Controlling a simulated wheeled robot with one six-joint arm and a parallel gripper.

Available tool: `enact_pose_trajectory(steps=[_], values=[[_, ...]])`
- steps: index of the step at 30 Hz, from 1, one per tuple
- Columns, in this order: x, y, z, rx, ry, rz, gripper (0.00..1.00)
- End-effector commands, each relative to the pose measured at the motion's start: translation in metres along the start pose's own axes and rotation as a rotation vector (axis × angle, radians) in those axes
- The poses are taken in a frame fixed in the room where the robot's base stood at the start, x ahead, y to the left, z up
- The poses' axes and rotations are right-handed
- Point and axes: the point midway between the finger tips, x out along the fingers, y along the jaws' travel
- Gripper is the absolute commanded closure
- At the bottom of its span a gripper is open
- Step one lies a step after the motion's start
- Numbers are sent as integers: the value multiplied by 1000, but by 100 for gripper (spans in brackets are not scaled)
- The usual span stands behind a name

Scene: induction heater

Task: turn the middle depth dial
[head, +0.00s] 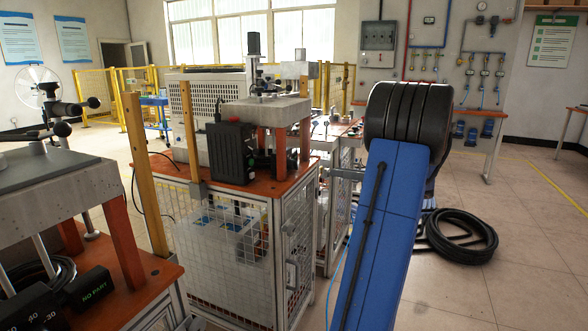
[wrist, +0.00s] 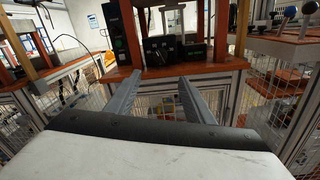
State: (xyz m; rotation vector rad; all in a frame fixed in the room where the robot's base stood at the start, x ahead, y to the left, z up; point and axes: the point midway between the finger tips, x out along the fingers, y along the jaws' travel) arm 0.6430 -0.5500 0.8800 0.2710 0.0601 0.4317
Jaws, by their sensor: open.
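In the wrist view my gripper (wrist: 159,76) is open and empty, its two grey fingers pointing at the front edge of an orange-topped station. A dark dial box (wrist: 160,50) with light marks stands on that station, beyond the fingertips and apart from them. Its knob is too small to read. In the head view dark units (head: 262,162) sit under the middle station's raised plate, and I cannot make out a dial there. A nearer dial box (head: 33,308) with numbers is at the lower left. My blue arm hides most of my gripper in the head view.
A tall black box (head: 229,152) stands on the middle station's orange top (head: 262,190), near orange legs (head: 280,155). Wire mesh encloses the station below. A black "NO PART" box (head: 90,289) is at the left station. A hose coil (head: 462,236) lies on open floor at right.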

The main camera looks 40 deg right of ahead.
Motion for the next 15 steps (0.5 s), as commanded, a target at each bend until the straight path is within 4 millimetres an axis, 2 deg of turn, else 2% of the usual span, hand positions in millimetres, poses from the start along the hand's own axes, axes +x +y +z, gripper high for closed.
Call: enact_pose_trajectory(steps=[15], values=[[93,2,0,-2,1,5,52]])
